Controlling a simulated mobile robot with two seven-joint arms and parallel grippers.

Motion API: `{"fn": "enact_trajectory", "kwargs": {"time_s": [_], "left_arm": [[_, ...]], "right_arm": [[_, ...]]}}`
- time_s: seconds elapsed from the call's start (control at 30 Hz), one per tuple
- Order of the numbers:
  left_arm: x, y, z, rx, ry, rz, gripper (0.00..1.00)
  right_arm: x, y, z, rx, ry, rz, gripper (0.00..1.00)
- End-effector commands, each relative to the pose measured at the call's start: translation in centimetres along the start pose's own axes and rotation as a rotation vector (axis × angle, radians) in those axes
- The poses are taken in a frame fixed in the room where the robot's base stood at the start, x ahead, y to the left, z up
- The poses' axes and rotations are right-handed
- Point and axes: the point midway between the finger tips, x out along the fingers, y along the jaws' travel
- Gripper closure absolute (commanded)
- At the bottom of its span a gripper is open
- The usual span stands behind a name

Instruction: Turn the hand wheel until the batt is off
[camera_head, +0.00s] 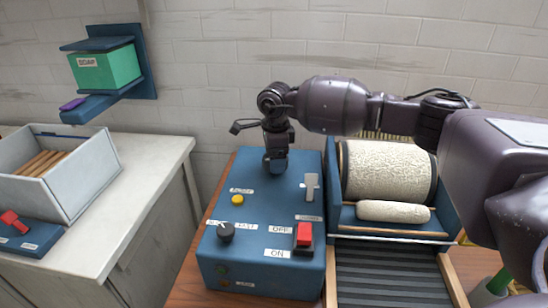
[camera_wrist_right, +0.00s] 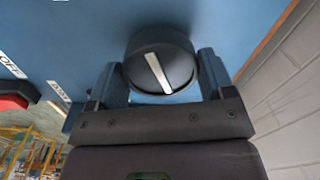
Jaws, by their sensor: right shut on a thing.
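A dark round knob (camera_wrist_right: 160,62) with a white bar on its face is in the right wrist view; I cannot tell whether it is the hand wheel. My right gripper (camera_wrist_right: 162,80) is shut on it, one finger on each side. In the head view the right gripper (camera_head: 277,166) reaches down to the far end of the blue control box (camera_head: 255,185) and hides the knob. The cream wool batt (camera_head: 385,170) covers the large drum right of the box. A smaller wool-covered roller (camera_head: 393,211) lies in front of it. My left gripper is not in view.
The box carries a red OFF/ON switch (camera_head: 304,234), a grey lever (camera_head: 311,187), a yellow button (camera_head: 237,199) and a black dial (camera_head: 226,232). A ribbed dark tray (camera_head: 390,275) lies before the drum. A grey bin (camera_head: 85,180) and soap shelf (camera_head: 105,68) are left.

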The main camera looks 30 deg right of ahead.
Motion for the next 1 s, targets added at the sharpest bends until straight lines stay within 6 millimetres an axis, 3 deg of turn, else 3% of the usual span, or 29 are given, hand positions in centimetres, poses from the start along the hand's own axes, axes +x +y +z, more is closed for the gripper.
{"fn": "enact_trajectory", "kwargs": {"time_s": [0.6, 1.0], "left_arm": [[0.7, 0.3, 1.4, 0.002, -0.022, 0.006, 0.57], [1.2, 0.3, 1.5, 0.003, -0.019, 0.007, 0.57]], "right_arm": [[0.1, 0.0, -0.1, -0.570, -0.021, -0.001, 0.48], [0.0, 0.0, -0.1, -0.811, -0.029, -0.001, 0.48]]}}
